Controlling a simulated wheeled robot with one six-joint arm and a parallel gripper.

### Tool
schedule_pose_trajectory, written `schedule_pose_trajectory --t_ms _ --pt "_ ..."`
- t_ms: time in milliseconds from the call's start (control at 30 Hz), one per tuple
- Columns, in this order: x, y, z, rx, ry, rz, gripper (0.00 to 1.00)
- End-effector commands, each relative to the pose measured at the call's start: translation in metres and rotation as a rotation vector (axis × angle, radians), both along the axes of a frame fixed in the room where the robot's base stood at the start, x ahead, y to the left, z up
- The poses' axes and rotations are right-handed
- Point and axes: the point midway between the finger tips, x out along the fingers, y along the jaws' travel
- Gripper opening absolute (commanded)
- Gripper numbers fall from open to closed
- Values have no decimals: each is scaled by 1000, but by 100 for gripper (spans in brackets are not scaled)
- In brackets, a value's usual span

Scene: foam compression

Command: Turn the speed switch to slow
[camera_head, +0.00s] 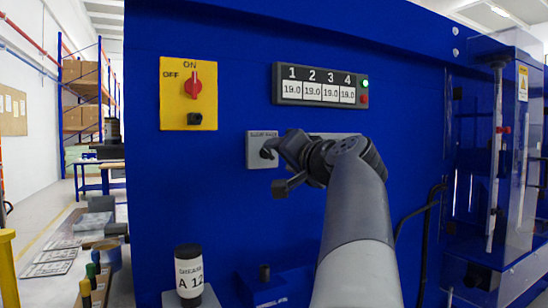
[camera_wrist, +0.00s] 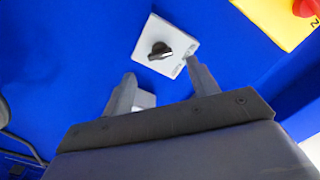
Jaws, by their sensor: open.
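The speed switch is a black knob (camera_wrist: 160,50) on a light grey square plate (camera_wrist: 178,38), fixed to the blue machine panel. In the head view the plate (camera_head: 252,153) sits left of my gripper (camera_head: 279,166), and my gripper covers its right side. In the wrist view my gripper (camera_wrist: 160,78) is open, its two dark fingers spread below the knob. The fingers appear apart from the knob and nothing is held. The knob's label is too blurred to read, so its setting cannot be told.
A yellow ON/OFF panel with a red rotary switch (camera_head: 193,84) is up and left. A four-number display (camera_head: 320,88) is above my arm. A grease container (camera_head: 189,273) stands below left. A clear-guarded machine section (camera_head: 500,150) is at the right.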

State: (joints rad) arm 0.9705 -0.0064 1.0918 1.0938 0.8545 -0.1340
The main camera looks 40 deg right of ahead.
Motion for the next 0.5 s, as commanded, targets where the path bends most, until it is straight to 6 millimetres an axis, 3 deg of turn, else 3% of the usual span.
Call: schedule_pose_trajectory --t_ms 200,500 --pt "-38 8 0 -1 0 -4 56" --pt "-55 13 -1 0 1 0 56"
